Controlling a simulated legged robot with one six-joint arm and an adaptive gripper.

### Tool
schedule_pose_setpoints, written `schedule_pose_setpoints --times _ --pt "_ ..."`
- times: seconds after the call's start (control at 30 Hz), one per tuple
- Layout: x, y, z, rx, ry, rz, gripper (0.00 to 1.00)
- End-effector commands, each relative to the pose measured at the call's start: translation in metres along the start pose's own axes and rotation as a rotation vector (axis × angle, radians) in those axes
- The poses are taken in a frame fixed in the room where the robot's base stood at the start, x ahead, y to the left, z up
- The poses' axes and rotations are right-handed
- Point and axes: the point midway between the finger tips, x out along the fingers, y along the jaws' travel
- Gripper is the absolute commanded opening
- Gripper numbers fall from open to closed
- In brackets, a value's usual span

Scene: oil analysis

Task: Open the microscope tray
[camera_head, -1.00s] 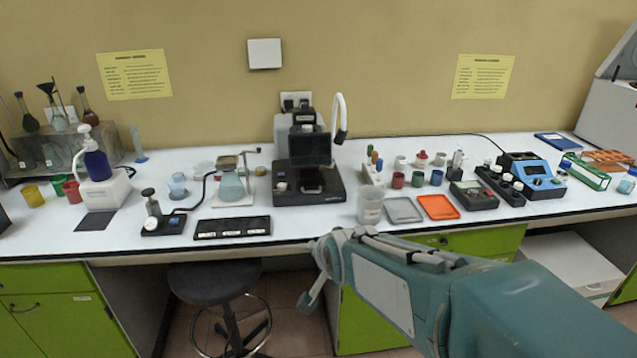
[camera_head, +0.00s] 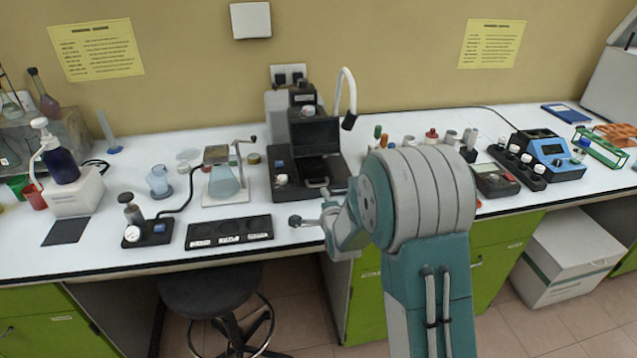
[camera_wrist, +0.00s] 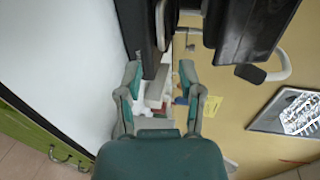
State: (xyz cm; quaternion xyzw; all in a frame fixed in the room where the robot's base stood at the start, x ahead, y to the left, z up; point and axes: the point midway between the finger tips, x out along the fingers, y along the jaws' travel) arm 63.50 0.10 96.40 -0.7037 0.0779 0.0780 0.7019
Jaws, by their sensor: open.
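The microscope (camera_head: 312,135) is a black machine with a dark screen and a white gooseneck lamp, standing against the back of the bench. Its tray shows a light handle (camera_head: 318,183) at the front of the base, and the tray looks shut. My gripper (camera_head: 312,208) is open in front of this handle, low over the bench's front part. In the wrist view the open fingers (camera_wrist: 160,72) point toward the dark microscope body (camera_wrist: 138,28), with a grey loop (camera_wrist: 161,25) that looks like the handle just beyond them. No contact shows.
A black slotted plate (camera_head: 228,232) lies left of my gripper, near the bench edge. A flask on a stand (camera_head: 224,180) stands left of the microscope. My arm hides part of the bench to the right. A stool (camera_head: 212,290) stands below.

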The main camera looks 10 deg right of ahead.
Motion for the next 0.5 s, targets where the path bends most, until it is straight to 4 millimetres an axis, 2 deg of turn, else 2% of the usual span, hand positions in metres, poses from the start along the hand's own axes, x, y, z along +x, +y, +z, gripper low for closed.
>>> schedule_pose_setpoints --times 0.3,0.5 --pt "0.056 0.001 0.002 -0.005 0.0 0.002 0.48" --pt "0.084 0.001 0.002 -0.005 0.0 0.001 0.48"
